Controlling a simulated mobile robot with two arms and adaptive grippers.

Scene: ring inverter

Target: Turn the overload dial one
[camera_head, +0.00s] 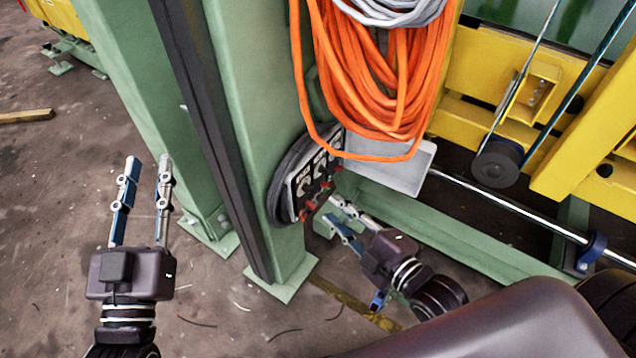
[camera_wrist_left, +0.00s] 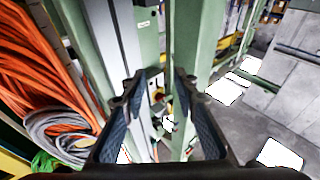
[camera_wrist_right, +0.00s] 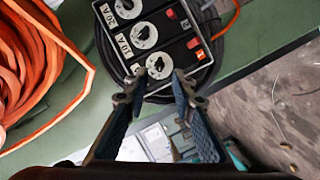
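The overload dial panel (camera_head: 308,178) is a black box with a white-marked face on the green post, partly covered by the orange cable in the head view. In the right wrist view the panel (camera_wrist_right: 150,35) shows three round grey dials in a row. The top dial (camera_wrist_right: 127,6) is by a "20 A" label, the middle dial (camera_wrist_right: 143,35) by "10 A". The lowest dial (camera_wrist_right: 159,66) appears between my right fingertips. My right gripper (camera_head: 335,210) is open and empty, just below the panel; contact cannot be told. My left gripper (camera_head: 149,160) is open and empty, left of the post.
Red switches (camera_wrist_right: 192,43) sit beside the dials. A large orange cable coil (camera_head: 375,85) hangs above the panel, with a grey tray (camera_head: 395,168) beside it. The green post (camera_head: 245,110) stands between my grippers. Floor (camera_head: 60,200) around my left gripper is clear.

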